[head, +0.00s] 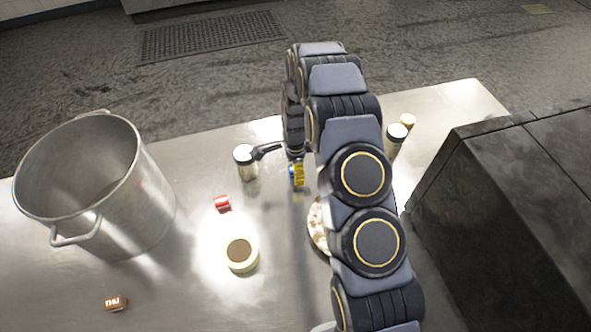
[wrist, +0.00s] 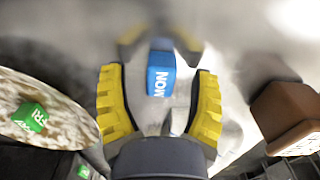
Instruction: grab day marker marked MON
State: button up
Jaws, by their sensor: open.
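The blue day marker (wrist: 160,76) shows white letters in the wrist view that read as MON upside down. It stands between the two yellow finger pads of my gripper (wrist: 158,95), with gaps on both sides. My gripper is open and does not grip it. In the head view, a small blue patch of the marker (head: 292,171) shows beside the yellow finger of my gripper (head: 298,174). My arm hides much of that area.
A green FRI marker (wrist: 31,117) sits on a speckled round plate (wrist: 50,95). A shaker (head: 245,162), red marker (head: 222,203), filled cup (head: 241,254), orange-brown marker (head: 115,303) and large pot (head: 95,190) stand left. A dark block (head: 510,200) stands right.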

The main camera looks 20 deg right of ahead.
grip_shut()
jog(key=shift+r, duration=0.1)
dwell(0.3)
